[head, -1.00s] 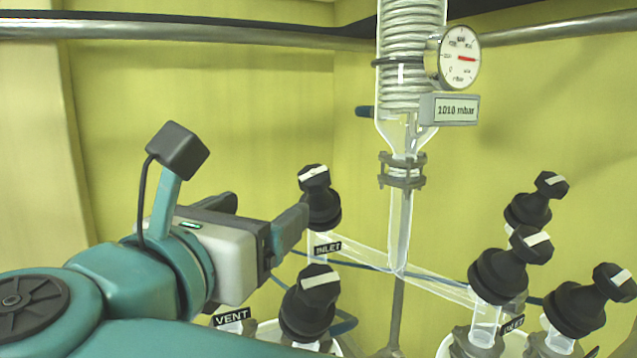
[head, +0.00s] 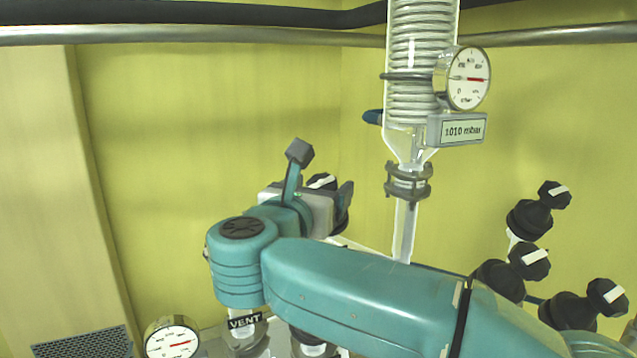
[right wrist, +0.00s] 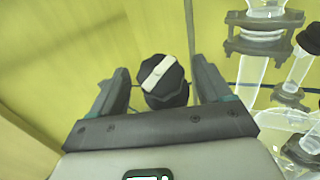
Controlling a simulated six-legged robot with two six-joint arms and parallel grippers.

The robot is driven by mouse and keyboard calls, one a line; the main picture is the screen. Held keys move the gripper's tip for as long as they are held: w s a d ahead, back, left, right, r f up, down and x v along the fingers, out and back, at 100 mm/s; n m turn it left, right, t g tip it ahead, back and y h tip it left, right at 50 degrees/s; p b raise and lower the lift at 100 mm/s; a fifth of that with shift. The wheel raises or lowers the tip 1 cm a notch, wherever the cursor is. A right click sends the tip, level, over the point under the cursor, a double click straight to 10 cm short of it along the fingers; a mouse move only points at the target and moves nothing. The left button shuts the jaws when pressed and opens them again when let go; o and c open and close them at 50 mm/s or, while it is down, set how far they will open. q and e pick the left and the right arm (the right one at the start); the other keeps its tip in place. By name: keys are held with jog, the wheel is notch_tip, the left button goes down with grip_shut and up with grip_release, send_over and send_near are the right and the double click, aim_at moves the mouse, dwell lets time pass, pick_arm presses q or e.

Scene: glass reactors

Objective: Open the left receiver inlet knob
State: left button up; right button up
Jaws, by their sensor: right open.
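The left receiver inlet knob is black with a white bar on top. In the head view the knob (head: 322,181) is mostly hidden behind my right gripper (head: 335,195). In the right wrist view the knob (right wrist: 166,83) stands between the two fingers of my right gripper (right wrist: 161,80), with its white bar slanted. The fingers are open on either side of it, with a visible gap on each side. My left gripper is not in view.
A glass condenser column (head: 405,180) with a round gauge (head: 468,78) and a 1010 mbar display (head: 457,129) stands right of the gripper. More black knobs (head: 530,262) stand at the right. A VENT label (head: 244,322) and another gauge (head: 172,339) are below my arm.

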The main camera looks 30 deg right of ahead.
jog(key=shift+s+a, duration=0.1)
jog(key=shift+w+d+f, duration=0.1)
jog(key=shift+w+d, duration=0.1)
jog(key=shift+d, duration=0.05)
jog(key=c, duration=1)
jog(key=shift+s+d+f+n+t+y+b, duration=0.1)
jog(key=shift+f+n+t+y+b, duration=0.05)
jog(key=shift+n+t+y+b, duration=0.9)
jog(key=shift+c, duration=0.2)
jog(key=n+t+y+b, duration=0.1)
jog(key=n, duration=0.1)
jog(key=shift+n+y, duration=0.35)
jog(key=shift+d+r+n+t+y, duration=0.15)
jog(key=shift+n+t+y, duration=0.1)
jog(key=shift+n+y, duration=0.35)
jog(key=shift+r+n+t+y, duration=0.15)
jog(key=shift+n+t+y, duration=0.05)
jog(key=shift+n+y, duration=0.35)
jog(key=n+y+p, duration=0.2)
jog(key=n+y, duration=0.1)
jog(key=shift+s+d+r+n, duration=0.1)
jog(key=shift+d+r+n, duration=0.05)
jog(key=shift+n, duration=0.1)
jog(key=shift+n+y+p, duration=0.7)
jog(key=shift+n+y, duration=0.75)
jog(key=shift+n, duration=0.05)
